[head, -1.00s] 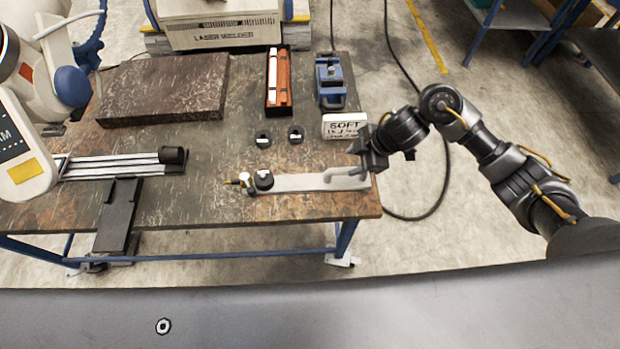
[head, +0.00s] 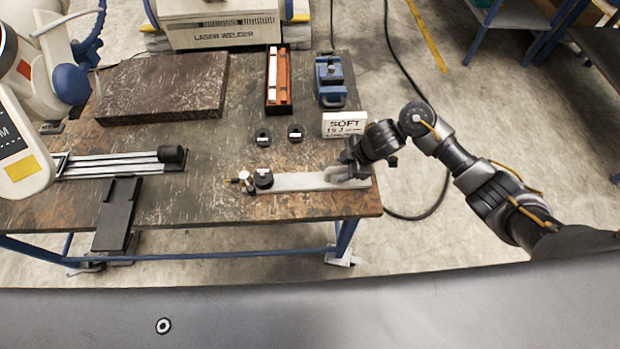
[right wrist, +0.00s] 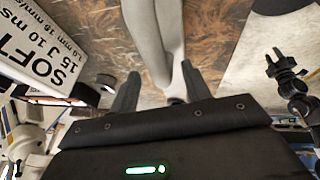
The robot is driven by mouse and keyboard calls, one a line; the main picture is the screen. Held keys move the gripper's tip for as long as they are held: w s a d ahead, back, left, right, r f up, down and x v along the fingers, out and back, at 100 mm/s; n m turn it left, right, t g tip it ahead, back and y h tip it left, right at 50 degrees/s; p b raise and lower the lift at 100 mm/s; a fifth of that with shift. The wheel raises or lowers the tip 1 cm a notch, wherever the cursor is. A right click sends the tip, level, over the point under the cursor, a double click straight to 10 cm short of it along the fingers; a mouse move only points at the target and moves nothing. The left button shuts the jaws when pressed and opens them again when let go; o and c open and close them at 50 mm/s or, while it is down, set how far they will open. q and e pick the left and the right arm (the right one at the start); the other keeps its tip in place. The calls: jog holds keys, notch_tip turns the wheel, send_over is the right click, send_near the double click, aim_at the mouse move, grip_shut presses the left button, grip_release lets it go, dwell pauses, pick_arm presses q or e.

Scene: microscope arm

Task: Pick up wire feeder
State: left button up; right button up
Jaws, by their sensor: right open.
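The wire feeder appears to be the long pale grey bar (head: 300,181) lying near the table's front right edge. It has a black knob (head: 263,178) and a small brass fitting at its left end, and a raised bent handle at its right end. My right gripper (head: 350,160) is low over the right end, around the handle. In the right wrist view, the pale handle (right wrist: 158,35) runs between the two spread fingers of the right gripper (right wrist: 158,82); contact cannot be told. A dark fork-shaped part (right wrist: 280,68) at the right there may be my left gripper.
A white box marked SOFT (head: 344,124) stands just behind the right gripper. Two small black rings (head: 263,137), an orange case (head: 279,82) and a blue device (head: 331,82) lie farther back. A white machine arm (head: 25,150) overhangs the left side.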

aim_at(341, 169)
jog(key=shift+x, duration=1.55)
jog(key=shift+c, duration=0.3)
jog(key=shift+r, duration=0.1)
grip_shut()
jog(key=shift+s, duration=0.1)
jog(key=shift+a, duration=0.1)
